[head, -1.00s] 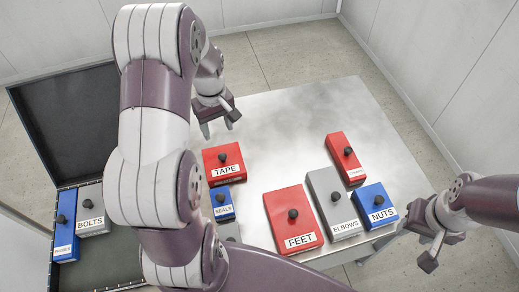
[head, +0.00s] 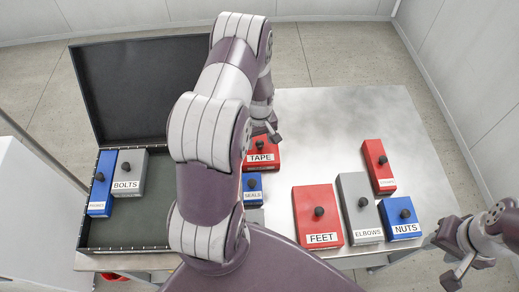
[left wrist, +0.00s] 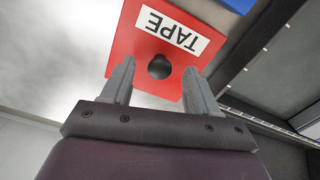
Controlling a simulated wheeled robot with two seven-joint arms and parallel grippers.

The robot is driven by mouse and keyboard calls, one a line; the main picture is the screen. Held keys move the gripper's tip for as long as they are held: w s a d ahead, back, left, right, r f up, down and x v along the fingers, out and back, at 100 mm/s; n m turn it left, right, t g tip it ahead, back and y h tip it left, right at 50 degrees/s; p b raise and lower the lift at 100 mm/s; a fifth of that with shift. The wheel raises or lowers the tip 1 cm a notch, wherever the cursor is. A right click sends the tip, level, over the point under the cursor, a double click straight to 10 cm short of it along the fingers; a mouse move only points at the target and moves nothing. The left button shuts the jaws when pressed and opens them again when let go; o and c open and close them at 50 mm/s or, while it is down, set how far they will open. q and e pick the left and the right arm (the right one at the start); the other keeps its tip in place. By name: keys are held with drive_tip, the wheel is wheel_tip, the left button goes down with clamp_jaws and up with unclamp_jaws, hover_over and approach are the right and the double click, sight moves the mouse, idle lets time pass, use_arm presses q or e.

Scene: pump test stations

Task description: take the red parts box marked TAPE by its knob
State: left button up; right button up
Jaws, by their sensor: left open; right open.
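The red box marked TAPE (head: 264,164) stands on the metal table, partly hidden behind my left arm in the head view. Its black knob (head: 259,145) stands up from its top. My left gripper (head: 265,131) is open at the far side of this box, mostly hidden by the arm. In the left wrist view the red box (left wrist: 130,42) lies ahead of the fingers, and the knob (left wrist: 159,67) shows between the two open fingertips. Contact cannot be told. My right gripper (head: 446,262) is open and empty by the table's right edge.
A blue SEALS box (head: 252,183) stands just in front of the TAPE box. FEET (head: 318,213), ELBOWS (head: 358,205), NUTS (head: 402,218) and another red box (head: 377,160) stand to the right. An open dark case (head: 150,229) at left holds BOLTS (head: 130,174) and a blue box.

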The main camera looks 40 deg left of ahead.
use_arm(q)
clamp_jaws()
drive_tip(key=shift+r, duration=0.15)
